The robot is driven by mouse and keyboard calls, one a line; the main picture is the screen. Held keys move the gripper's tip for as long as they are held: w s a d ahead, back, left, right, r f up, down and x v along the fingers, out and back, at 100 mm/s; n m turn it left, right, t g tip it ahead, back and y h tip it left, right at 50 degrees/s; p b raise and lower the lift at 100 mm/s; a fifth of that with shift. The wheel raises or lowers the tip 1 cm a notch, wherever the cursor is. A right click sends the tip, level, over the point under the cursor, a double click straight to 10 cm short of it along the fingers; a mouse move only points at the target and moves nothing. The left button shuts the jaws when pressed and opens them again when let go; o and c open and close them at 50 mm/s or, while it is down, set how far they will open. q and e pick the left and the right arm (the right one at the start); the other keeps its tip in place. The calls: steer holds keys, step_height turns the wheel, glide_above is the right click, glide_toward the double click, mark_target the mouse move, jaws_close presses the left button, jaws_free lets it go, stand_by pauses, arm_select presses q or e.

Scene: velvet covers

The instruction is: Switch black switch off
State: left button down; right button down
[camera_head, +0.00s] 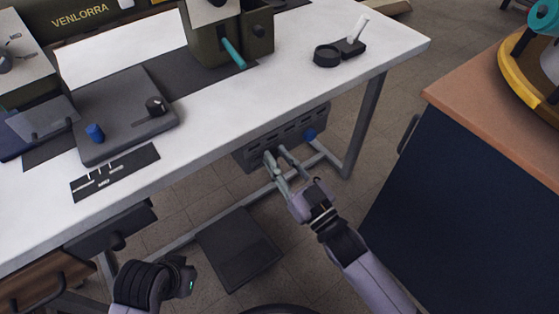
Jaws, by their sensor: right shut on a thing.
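A grey slotted box (290,130) hangs under the right part of the white table. A blue knob (310,134) is on its front at the right end. My right gripper (277,160) reaches up from the lower right to the front of this box, left of the blue knob. Its fingers are shut on a small part there, which I take to be the black switch; the fingers largely hide it, so its position cannot be read. The left gripper (185,277) is low at the left, below the table edge; its fingers cannot be made out.
The white table (225,125) carries a dark plate (125,120) with a black knob and a blue knob, and a green machine (228,40). A dark blue cabinet (455,190) stands at the right. A dark slab (238,248) lies low under the table. Floor shows between table and cabinet.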

steer(key=c, duration=1.4)
jaws_free()
steer(key=v, duration=1.2)
